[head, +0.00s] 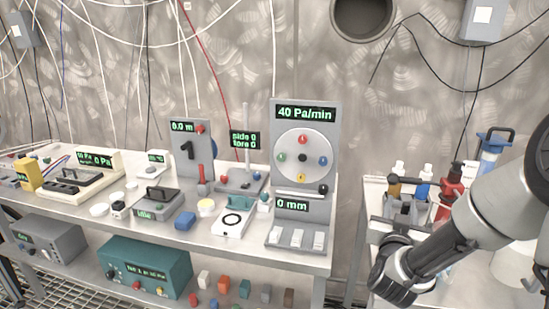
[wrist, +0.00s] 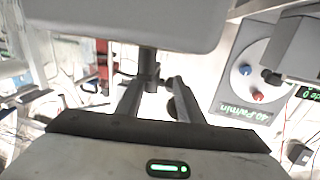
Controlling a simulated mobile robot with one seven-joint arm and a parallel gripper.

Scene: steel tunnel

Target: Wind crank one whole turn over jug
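In the head view a grey panel (head: 287,115) reads 40 Pa/min and carries a pale round disc (head: 303,157) with coloured knobs. A smaller display on it reads 0 mm. The disc also shows at the right in the wrist view (wrist: 250,75), partly covered by a grey block. A blue jug-like vessel with a handle (head: 491,150) stands at the back right. I cannot pick out a separate crank for sure. My gripper (wrist: 163,82) shows two fingers apart in the wrist view, with nothing clearly held. In the head view my arm hangs over the right table and its fingers are not clear.
A gap separates bench and table. Cables hang along the wall.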

